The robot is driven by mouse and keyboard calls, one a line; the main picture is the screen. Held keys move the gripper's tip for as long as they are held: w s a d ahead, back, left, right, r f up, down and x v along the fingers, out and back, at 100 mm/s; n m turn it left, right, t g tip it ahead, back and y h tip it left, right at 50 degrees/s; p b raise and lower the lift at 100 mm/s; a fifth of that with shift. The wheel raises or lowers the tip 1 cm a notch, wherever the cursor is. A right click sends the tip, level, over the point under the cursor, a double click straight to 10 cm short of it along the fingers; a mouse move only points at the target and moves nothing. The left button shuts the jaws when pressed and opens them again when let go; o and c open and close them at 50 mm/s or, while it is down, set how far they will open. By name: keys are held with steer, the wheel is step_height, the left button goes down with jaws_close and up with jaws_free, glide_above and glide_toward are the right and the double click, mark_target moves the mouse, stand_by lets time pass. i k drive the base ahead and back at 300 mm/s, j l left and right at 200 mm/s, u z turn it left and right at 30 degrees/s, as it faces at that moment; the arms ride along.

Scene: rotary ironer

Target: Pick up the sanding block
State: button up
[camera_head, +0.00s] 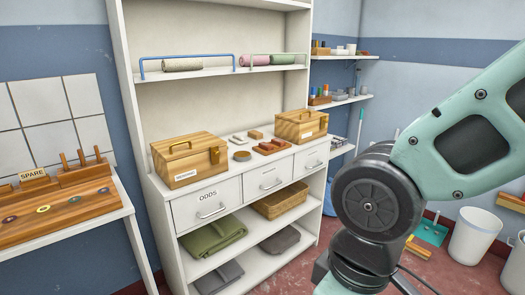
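Small items lie on the white cabinet's counter between two wooden boxes. They include a tan block (255,134), a pale flat piece (238,140), a round grey-brown tin (241,156) and a reddish-brown tray-like piece (271,147). The tan block may be the sanding block, but the items are too small to tell. My arm (470,140) fills the right side of the view, to the right of and nearer than the counter. My gripper is out of view.
The left wooden box (188,160) and right wooden box (301,125) flank the items. Drawers (212,203) and open shelves with folded cloths (213,237) are below. A wooden rack (57,205) stands at left. A white bin (474,237) stands on the floor at right.

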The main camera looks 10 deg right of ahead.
mark_target(257, 136)
steer(key=l, duration=0.1)
steer(key=i+u, duration=0.15)
steer(key=u, duration=0.55)
steer(key=i+l+u, duration=0.3)
steer(key=l+u, duration=0.3)
steer(key=l, duration=0.15)
steer(key=i+l+u, duration=0.3)
steer(key=l, duration=0.15)
steer(key=l+u, duration=0.3)
steer(key=l, duration=0.15)
steer(key=i+l, duration=0.1)
steer(key=l, duration=0.75)
steer(key=i+l+u, duration=0.1)
steer(key=l, duration=1.6)
steer(key=i+u, duration=0.05)
